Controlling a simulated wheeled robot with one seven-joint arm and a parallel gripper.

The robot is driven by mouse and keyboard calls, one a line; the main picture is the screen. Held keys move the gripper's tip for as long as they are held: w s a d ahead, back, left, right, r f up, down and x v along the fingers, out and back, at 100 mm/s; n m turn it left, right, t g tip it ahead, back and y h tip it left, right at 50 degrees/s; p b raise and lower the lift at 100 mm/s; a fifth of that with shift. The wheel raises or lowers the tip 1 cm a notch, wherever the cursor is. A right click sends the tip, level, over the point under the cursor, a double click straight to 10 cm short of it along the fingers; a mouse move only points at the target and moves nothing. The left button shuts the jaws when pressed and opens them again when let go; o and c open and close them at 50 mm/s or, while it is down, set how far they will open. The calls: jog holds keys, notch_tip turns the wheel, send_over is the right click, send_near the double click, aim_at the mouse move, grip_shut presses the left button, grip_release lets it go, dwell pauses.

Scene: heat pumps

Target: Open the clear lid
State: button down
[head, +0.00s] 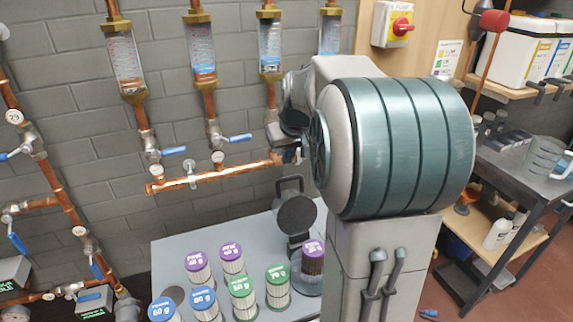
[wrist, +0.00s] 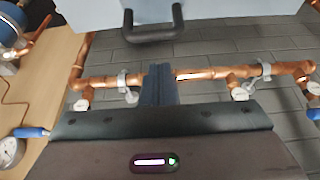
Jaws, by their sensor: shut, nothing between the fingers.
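A dark round lid (head: 297,214) with a black loop handle (head: 290,184) stands raised and tilted behind a round holder (head: 307,284) at the table's back right. I cannot tell from its dark look whether the lid is clear. A purple-topped filter (head: 313,257) stands at the holder. In the wrist view a black loop handle (wrist: 152,28) sticks out past a pale grey surface, ahead of my gripper. My gripper (wrist: 159,72) is shut and empty, apart from that handle. In the head view my arm largely hides it, near the copper pipe above the table.
The grey table (head: 172,252) carries several purple-, green- and blue-topped filters (head: 241,294) left of the holder. A copper pipe (head: 215,174) with valves runs along the brick wall behind; it crosses behind my fingers in the wrist view (wrist: 205,74). A cluttered bench (head: 515,160) stands at right.

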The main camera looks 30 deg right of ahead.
jog(key=v, duration=0.6)
jog(key=shift+s, duration=0.5)
jog(key=shift+a, duration=0.25)
